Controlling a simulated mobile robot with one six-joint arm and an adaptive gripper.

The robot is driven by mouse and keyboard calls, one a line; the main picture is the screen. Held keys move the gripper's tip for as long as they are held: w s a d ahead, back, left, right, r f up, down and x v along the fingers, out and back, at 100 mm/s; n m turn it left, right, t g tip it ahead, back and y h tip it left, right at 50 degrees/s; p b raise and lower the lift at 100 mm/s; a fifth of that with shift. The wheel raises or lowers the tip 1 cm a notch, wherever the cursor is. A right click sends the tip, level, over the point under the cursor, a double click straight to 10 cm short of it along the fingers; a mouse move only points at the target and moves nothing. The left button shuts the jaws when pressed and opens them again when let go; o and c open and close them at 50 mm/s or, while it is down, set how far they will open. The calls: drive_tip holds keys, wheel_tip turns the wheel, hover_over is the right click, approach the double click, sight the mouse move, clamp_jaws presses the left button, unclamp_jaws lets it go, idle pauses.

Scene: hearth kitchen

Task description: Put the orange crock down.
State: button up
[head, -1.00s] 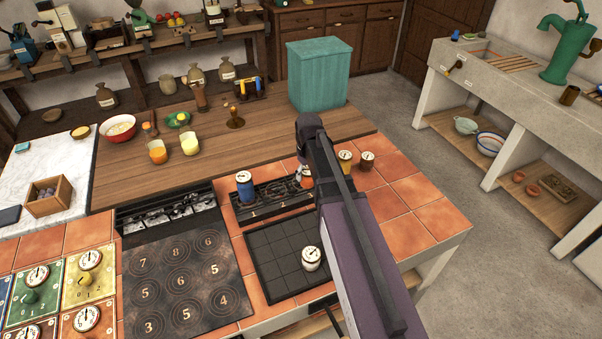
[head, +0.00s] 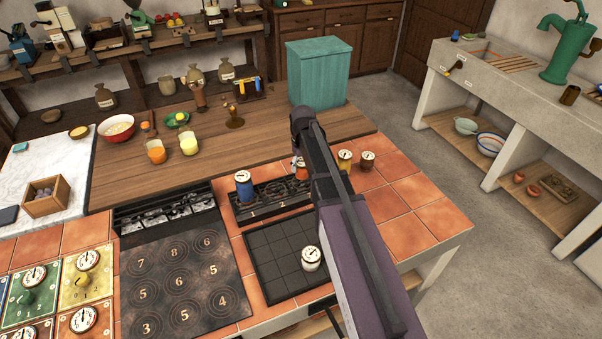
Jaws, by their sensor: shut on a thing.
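The orange crock (head: 301,173) shows as a small patch beside my arm, at the right end of the dark numbered rack (head: 267,208). My gripper (head: 297,163) is shut on it. My arm hides much of the gripper and crock. I cannot tell whether the crock touches the rack or hangs just above it. A blue crock (head: 244,188) with a white dial lid stands on the rack's left part.
A yellow crock (head: 345,160) and a brown crock (head: 367,160) stand on the tiles right of my arm. A white crock (head: 310,258) stands on the dark gridded tray (head: 272,250). A teal bin (head: 318,72) stands behind. Tiles at right are clear.

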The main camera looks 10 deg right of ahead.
sight(302, 171)
drive_tip(key=shift+f+b, duration=1.05)
drive_tip(key=shift+f, duration=0.35)
drive_tip(key=shift+f, duration=0.1)
drive_tip(key=o, duration=1.2)
wheel_tip(302, 171, up, 12)
drive_tip(key=p, duration=1.2)
drive_tip(key=shift+s, duration=0.15)
drive_tip(key=s+m, duration=0.4)
drive_tip(key=s, duration=1.6)
drive_tip(key=shift+a, duration=0.25)
